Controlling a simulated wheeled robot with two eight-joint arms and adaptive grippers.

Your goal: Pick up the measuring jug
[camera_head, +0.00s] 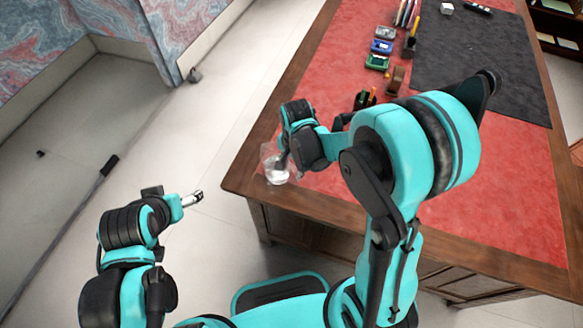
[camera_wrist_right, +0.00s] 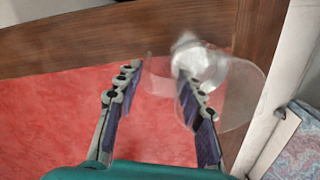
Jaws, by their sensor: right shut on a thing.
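The measuring jug (camera_head: 277,172) is clear and stands at the desk's near left corner. In the right wrist view the clear jug (camera_wrist_right: 238,97) shows around and beyond the right-hand finger, with a bright patch at its far side. My right gripper (camera_head: 283,158) reaches down to the jug and is shut on it. In the wrist view its fingers (camera_wrist_right: 160,85) stand apart with part of the clear jug between them. Exactly which part is gripped is hard to tell through the clear material. My left gripper (camera_head: 192,198) is off the desk at the left, away from the jug; its fingers are too small to judge.
The desk (camera_head: 330,207) has a red leather top and a wooden rim close to the jug. A black holder (camera_head: 364,99), a brown object (camera_head: 395,80) and small coloured boxes (camera_head: 380,47) stand farther back. A dark mat (camera_head: 480,60) covers the right side.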

